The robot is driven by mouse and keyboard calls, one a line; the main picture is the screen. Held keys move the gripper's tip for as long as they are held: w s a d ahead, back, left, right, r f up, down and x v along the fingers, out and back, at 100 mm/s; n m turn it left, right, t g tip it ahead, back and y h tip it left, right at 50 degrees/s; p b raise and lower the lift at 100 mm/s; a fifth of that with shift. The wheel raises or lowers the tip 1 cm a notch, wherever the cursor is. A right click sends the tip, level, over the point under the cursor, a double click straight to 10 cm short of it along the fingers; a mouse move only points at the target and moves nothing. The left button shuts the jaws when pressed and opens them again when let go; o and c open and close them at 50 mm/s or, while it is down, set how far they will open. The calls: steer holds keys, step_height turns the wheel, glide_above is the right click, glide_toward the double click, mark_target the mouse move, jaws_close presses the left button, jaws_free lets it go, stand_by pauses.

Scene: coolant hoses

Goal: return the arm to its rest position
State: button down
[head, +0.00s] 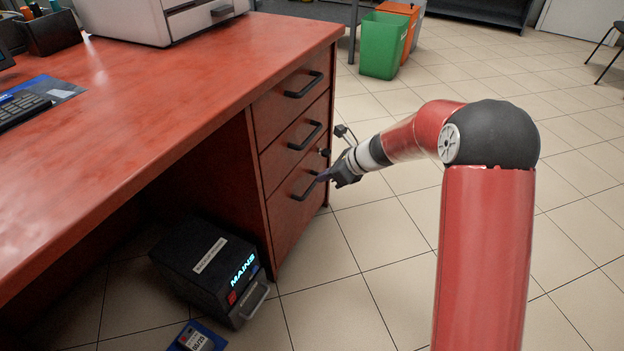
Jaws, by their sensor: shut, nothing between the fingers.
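My arm, red with a black joint, comes up at the right of the head view and bends down to the left. My gripper (324,177) is at its far end, in front of the lowest drawer of the red desk (296,188). It is shut and holds nothing. Its fingertips overlap the right end of the lowest drawer handle (304,190) in the picture. I cannot tell whether they touch it.
A black box marked MAINS (208,268) stands on the floor by the desk, with a small blue-based device (197,338) in front. A green bin (383,45) and an orange bin (399,10) stand behind. The tiled floor at right is mostly clear.

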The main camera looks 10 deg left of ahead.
steer(key=s+d+r+n+h, duration=0.3)
steer(key=s+d+r+n, duration=0.8)
steer(key=s+r, duration=0.35)
steer(key=s+d+r+n+t+h, duration=0.1)
steer(key=s+d+n+h, duration=0.1)
steer(key=s+d+n, duration=0.3)
steer(key=s+d+r+n+t+h+p, duration=0.1)
steer(key=s+d+n, duration=0.4)
steer(key=s, duration=0.9)
steer(key=d+r+h, duration=0.1)
steer(key=d+h, duration=0.1)
steer(key=shift+d+r+n+t+h, duration=0.25)
steer(key=shift+d+n+t+h, duration=0.05)
steer(key=shift+t, duration=0.1)
steer(key=c, duration=2.1)
jaws_free()
steer(key=shift+s, duration=0.1)
steer(key=shift+c, duration=0.2)
